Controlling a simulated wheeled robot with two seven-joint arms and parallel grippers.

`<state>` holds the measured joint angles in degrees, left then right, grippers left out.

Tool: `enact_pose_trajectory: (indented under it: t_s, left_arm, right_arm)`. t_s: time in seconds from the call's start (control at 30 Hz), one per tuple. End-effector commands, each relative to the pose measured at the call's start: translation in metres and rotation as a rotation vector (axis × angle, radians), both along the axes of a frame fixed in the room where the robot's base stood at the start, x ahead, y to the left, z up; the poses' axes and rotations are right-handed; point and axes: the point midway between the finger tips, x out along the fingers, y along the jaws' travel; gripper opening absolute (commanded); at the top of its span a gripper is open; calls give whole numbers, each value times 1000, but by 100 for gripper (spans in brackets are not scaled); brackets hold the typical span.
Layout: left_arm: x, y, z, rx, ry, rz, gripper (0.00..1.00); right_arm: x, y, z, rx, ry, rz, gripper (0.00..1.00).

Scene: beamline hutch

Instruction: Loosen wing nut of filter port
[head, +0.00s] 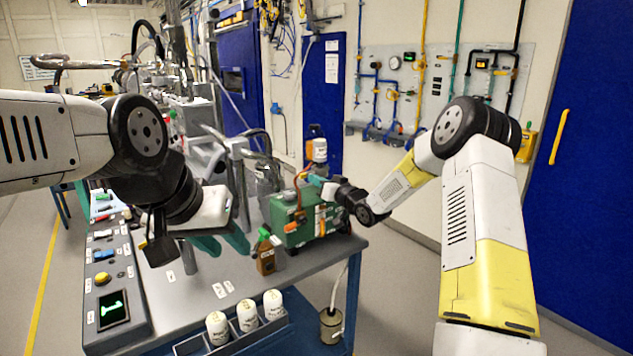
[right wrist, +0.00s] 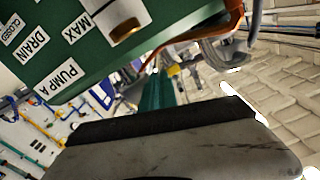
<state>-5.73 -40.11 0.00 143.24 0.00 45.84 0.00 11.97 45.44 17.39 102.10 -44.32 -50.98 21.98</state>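The green pump (head: 305,222) stands on the grey bench. No wing nut can be made out. My right gripper (head: 314,180) is at the top of the pump, small and partly hidden by its wrist. In the right wrist view a teal finger (right wrist: 151,93) shows beside the green housing (right wrist: 60,50), marked PUMP A, DRAIN and MAX; what it touches is hidden. My left gripper (head: 222,243) hangs over the bench, its teal fingers apart and empty.
A brown bottle with a green cap (head: 266,252) stands in front of the pump. Several white bottles sit in a rack (head: 236,333) at the bench's front. A control panel (head: 100,270) lines the left edge. Metal pipework and hoses stand behind my left gripper.

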Motion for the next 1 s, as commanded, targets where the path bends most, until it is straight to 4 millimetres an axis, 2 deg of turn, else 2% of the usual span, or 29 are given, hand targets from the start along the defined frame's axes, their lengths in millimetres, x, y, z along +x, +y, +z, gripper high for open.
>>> enact_pose_trajectory:
  t_s: [0.4, 0.9, 1.0]
  left_arm:
    - [0, 0, 0, 0, 0, 0, 36]
    - [0, 0, 0, 0, 0, 0, 36]
    - [0, 0, 0, 0, 0, 0, 36]
  right_arm:
    - [1, -1, -1, -144, -101, 0, 0]
    - [1, -1, -1, -160, -114, 0, 0]
    - [1, -1, -1, -160, -114, 0, 19]
